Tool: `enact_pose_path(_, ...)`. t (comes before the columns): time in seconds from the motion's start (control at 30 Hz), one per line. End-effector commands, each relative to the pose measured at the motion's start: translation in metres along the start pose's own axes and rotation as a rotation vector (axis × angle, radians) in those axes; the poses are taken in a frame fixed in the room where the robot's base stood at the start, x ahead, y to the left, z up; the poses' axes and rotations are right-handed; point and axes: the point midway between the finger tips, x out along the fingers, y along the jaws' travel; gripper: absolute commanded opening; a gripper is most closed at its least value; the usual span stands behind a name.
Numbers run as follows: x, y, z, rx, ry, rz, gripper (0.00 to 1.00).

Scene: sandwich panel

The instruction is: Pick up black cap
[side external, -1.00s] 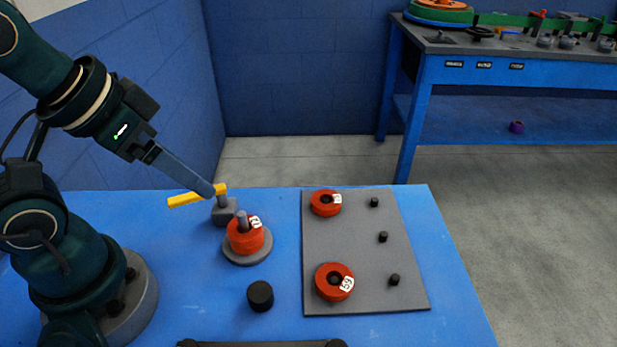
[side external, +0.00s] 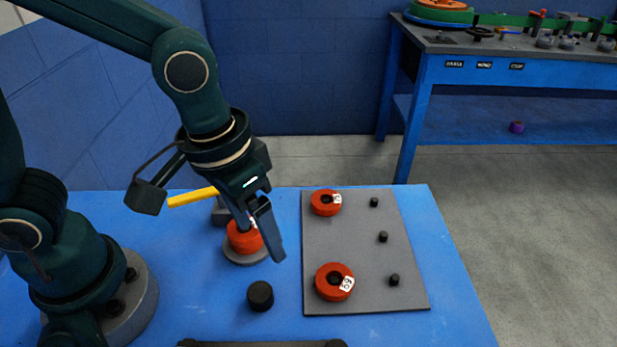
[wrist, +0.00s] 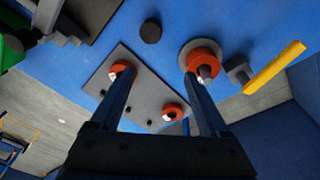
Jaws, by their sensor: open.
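The black cap (side external: 260,295) is a short black cylinder standing on the blue table in the side view. In the wrist view the cap (wrist: 151,31) lies above and between my fingers, apart from them. My gripper (side external: 262,242) hangs above the table, up and to the cap's left-centre, in front of the red ring on its round base. In the wrist view my gripper (wrist: 160,75) has its two fingers wide apart with nothing between them that it holds.
A red ring (side external: 243,240) sits on a round grey base (side external: 246,259) close to my fingers. A grey panel (side external: 360,290) at right carries two red rings and several black pegs. A yellow-handled tool (side external: 190,197) lies behind. A dark bar (side external: 262,344) lies at the front edge.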

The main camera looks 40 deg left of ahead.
Motion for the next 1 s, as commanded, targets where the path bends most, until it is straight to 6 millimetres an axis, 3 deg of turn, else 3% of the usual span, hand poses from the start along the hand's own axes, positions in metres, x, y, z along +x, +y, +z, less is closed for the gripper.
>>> enact_pose_path(0.1,0.021,0.014,0.014,0.072,-0.084,-0.023,0.79)
enact_pose_path(0.3,0.038,0.021,0.031,0.136,-0.152,-0.046,0.79)
enact_pose_path(0.7,0.078,0.019,0.037,0.139,-0.153,-0.046,0.79)
enact_pose_path(1.0,0.086,0.019,0.038,0.139,-0.148,-0.044,0.79)
